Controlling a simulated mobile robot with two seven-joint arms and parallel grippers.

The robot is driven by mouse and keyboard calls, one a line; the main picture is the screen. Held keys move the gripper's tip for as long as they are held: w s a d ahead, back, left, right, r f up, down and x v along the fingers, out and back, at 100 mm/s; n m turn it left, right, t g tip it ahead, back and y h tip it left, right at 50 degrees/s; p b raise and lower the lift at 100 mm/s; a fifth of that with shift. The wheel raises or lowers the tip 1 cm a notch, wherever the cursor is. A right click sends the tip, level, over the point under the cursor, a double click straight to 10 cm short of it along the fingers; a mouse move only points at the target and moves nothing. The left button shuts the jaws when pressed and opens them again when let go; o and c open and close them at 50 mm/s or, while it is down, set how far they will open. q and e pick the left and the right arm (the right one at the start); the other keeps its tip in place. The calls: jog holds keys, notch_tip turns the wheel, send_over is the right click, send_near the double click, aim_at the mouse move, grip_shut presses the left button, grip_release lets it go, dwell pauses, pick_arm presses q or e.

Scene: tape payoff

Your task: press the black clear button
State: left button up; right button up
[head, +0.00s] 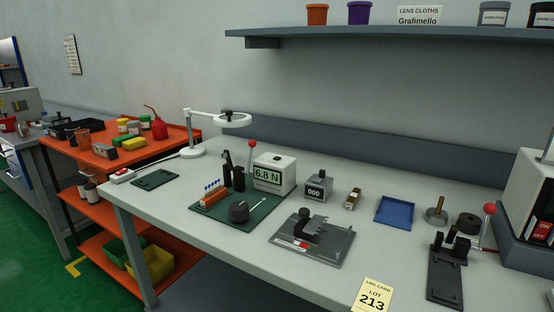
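A white box (274,173) with a display reading 6.8 N stands at the back of a dark green mat (262,210) on the grey bench. A small grey box (318,187) with a dark display reading 000 stands to its right. Small dark details show on top of both boxes, too small to tell which is the black clear button. Neither of my grippers is in view.
On the mat are a black upright fixture (238,178), a dark round knob (239,211) and a red-balled lever (252,144). In front lie a grey plate fixture (313,240) and a log card (374,295). A blue tray (394,210) and a lever press (446,265) are right.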

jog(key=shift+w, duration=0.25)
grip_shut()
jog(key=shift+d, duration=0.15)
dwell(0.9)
